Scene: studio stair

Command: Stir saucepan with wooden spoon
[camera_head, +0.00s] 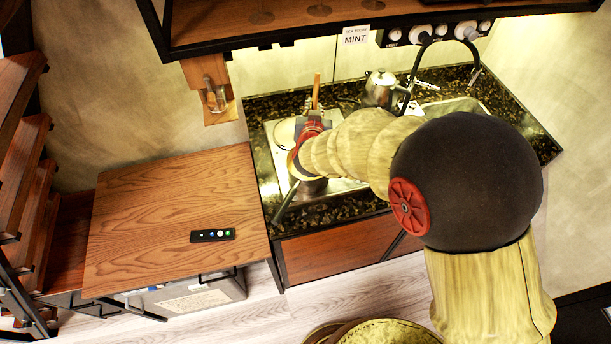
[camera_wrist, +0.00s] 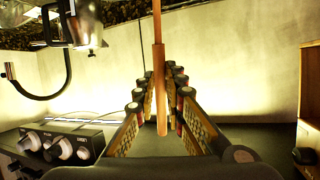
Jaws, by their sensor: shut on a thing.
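The wooden spoon's handle (camera_head: 316,91) stands nearly upright above my gripper (camera_head: 309,128) in the head view. In the wrist view the spoon (camera_wrist: 159,65) runs between the two fingers of my gripper (camera_wrist: 163,88), which are shut on it. The saucepan (camera_head: 313,186) is on the steel hob, mostly hidden under my gripper and arm. Its dark handle (camera_head: 286,203) points toward the front left. The spoon's lower end is hidden in the head view, so I cannot tell whether it touches the pan.
A metal kettle (camera_head: 381,88) stands behind my arm, near the black tap (camera_head: 414,72) and sink. A wooden shelf (camera_head: 290,18) hangs above. A wooden table (camera_head: 165,205) with a small dark remote (camera_head: 212,235) stands to the left. Its top is mostly clear.

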